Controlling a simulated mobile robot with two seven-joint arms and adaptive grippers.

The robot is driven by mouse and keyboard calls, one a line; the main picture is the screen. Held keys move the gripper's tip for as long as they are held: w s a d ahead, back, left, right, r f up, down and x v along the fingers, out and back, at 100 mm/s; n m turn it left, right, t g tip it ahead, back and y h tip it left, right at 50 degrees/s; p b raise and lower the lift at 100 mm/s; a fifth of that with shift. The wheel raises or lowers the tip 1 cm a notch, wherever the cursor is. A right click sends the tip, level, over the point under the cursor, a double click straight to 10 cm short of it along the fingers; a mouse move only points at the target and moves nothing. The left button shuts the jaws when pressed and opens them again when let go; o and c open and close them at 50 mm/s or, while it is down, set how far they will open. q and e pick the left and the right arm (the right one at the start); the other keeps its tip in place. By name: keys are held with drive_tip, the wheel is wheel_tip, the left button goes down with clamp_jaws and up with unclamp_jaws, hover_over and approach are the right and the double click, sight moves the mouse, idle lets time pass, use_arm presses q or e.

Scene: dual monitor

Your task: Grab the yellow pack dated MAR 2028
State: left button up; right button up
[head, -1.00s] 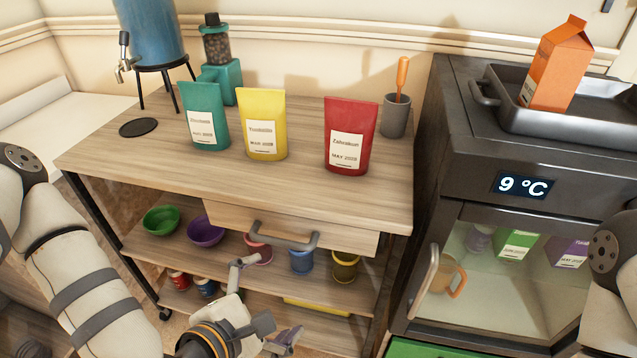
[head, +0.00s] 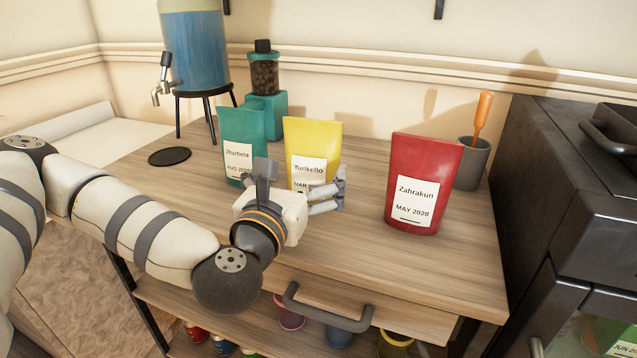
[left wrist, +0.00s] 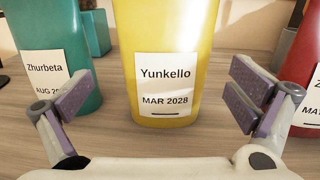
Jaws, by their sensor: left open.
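The yellow pack (head: 312,140) stands upright on the wooden cart top, between the teal and red packs. Its label reads "Yunkello", and the left wrist view (left wrist: 165,50) shows "MAR 2028" on it. My left gripper (head: 303,190) is open and empty just in front of the yellow pack, hiding its lower part in the head view. In the left wrist view the two fingers (left wrist: 160,98) are spread to either side of the pack, which appears centred between them. I cannot tell whether the pads reach alongside it. My right gripper is out of view.
The teal pack (head: 244,128) "Zhurbeta" stands close on the left. The red pack (head: 422,165) "Zahrakun", MAY 2028, stands on the right with a gap. Behind are a teal grinder (head: 265,112) and a blue dispenser (head: 194,50); a grey cup (head: 470,162) is at the right.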

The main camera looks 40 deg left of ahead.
sight(310, 139)
use_arm(q)
drive_tip(key=x, duration=0.5)
drive_tip(key=shift+w+d+r+p, duration=0.1)
drive_tip(key=shift+d+r+p, duration=0.15)
drive_tip(key=shift+r+p, duration=0.1)
drive_tip(key=shift+f, duration=0.1)
drive_tip(key=c, duration=1.2)
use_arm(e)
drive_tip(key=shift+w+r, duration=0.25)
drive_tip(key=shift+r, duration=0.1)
use_arm(q)
drive_tip(key=shift+r, duration=0.35)
wheel_tip(310, 139, up, 3)
drive_tip(key=shift+r+p, duration=0.1)
drive_tip(key=shift+p, duration=0.3)
drive_tip(key=s+d+r+p, duration=0.2)
drive_tip(key=s+d+r, duration=0.1)
drive_tip(key=s+d+r+p, duration=0.3)
drive_tip(key=s, duration=0.1)
drive_tip(key=s+d+r+p, duration=0.3)
drive_tip(key=shift+s+d+r, duration=0.1)
drive_tip(key=shift+s+d, duration=0.1)
drive_tip(key=shift+d, duration=0.1)
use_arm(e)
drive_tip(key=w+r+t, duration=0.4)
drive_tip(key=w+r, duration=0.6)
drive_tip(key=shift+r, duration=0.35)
